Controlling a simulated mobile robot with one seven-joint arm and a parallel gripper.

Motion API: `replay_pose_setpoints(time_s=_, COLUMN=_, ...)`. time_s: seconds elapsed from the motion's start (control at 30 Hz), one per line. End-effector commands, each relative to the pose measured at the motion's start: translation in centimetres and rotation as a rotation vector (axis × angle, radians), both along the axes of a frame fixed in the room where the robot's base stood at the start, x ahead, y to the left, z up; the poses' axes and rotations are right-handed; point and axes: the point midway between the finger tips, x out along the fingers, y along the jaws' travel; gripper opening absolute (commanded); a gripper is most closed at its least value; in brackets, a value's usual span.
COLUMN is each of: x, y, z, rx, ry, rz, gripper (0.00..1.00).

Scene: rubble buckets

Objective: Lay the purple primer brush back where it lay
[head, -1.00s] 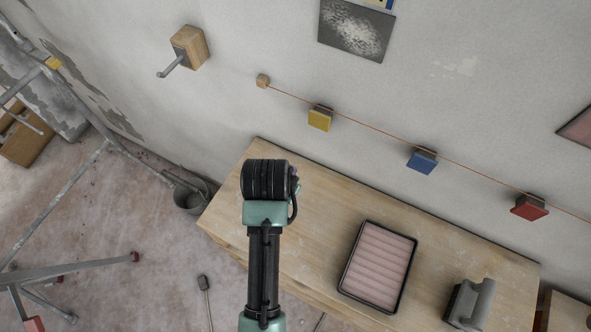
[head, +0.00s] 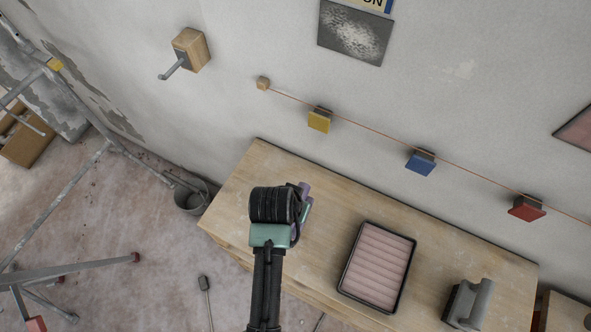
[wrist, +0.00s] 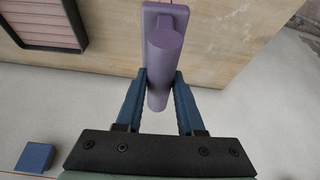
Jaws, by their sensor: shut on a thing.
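The purple primer brush (wrist: 165,50) is between the two blue fingers of my gripper (wrist: 160,76) in the wrist view. My gripper is shut on its narrower part, and its wider end points away over the wooden bench top. In the head view only a small purple piece of the brush (head: 304,188) shows beside my wrist, which hides most of the gripper. The arm is over the left part of the bench (head: 250,165). I cannot tell how high the brush is above the bench.
A black tray with a ribbed pink inside (head: 377,267) lies on the bench, with a grey handled tool (head: 468,303) to its right. Yellow (head: 319,121), blue (head: 420,163) and red (head: 526,208) blocks sit along a cord by the wall. The bench's left end looks clear.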

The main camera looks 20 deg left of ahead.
Motion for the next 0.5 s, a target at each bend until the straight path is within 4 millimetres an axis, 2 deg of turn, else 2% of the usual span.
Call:
replay_pose_setpoints(time_s=0.13, x=-0.1, y=-0.1, z=-2.4, rx=-0.002, ry=0.005, rz=0.0, gripper=0.0)
replay_pose_setpoints(time_s=0.5, x=0.0, y=0.0, z=-3.4, rx=0.0, ry=0.0, rz=0.0, gripper=0.0)
